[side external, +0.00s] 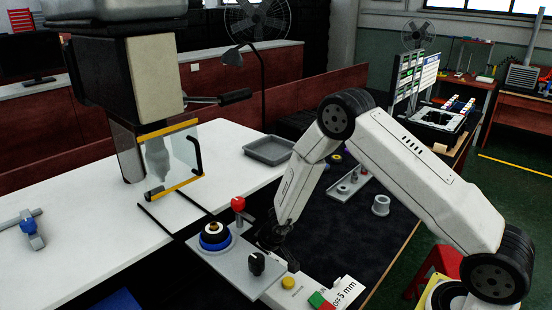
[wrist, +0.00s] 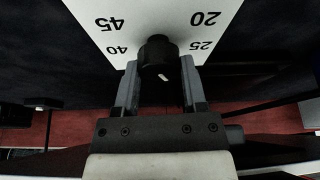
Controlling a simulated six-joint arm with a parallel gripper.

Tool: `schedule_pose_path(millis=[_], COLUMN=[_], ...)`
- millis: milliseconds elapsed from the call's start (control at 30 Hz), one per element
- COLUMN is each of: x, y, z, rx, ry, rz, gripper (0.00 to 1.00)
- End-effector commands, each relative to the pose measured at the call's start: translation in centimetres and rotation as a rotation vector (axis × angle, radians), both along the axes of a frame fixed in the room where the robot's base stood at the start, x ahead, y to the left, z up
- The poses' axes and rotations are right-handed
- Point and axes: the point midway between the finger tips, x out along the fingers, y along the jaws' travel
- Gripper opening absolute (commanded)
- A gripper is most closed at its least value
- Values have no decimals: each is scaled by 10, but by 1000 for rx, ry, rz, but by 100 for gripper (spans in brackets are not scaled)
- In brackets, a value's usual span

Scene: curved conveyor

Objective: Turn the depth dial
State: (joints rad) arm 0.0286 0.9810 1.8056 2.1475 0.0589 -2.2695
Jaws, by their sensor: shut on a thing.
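The depth dial (wrist: 158,52) is a round black knob with a short white mark, on a white plate printed with 45, 40, 20 and 25, in the wrist view. The fingers of my gripper (wrist: 159,75) stand on its left and right sides and are shut on it. The white mark points toward the bottom of the wrist view. In the side view my gripper (side external: 277,240) reaches down at the control panel, and its dark fingers hide the held dial there.
Beside my gripper, a grey plate (side external: 228,262) carries another black knob (side external: 257,263), a blue-and-black round part (side external: 215,236) and a red-topped knob (side external: 238,204). A yellow button (side external: 288,283), green and red blocks and a "5 mm" sign (side external: 344,293) lie close by.

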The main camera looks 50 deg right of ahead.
Motion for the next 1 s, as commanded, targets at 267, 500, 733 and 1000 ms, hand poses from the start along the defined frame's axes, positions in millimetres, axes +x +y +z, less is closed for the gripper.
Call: schedule_pose_path(millis=[267, 500, 733, 1000], x=[2, 1, 0, -3], y=[-1, 0, 0, -1], z=[2, 1, 2, 12], rx=[-1, -1, 0, 0], ry=[-4, -2, -1, -3], rz=[-1, 0, 0, 1], gripper=[76, 89, 89, 89])
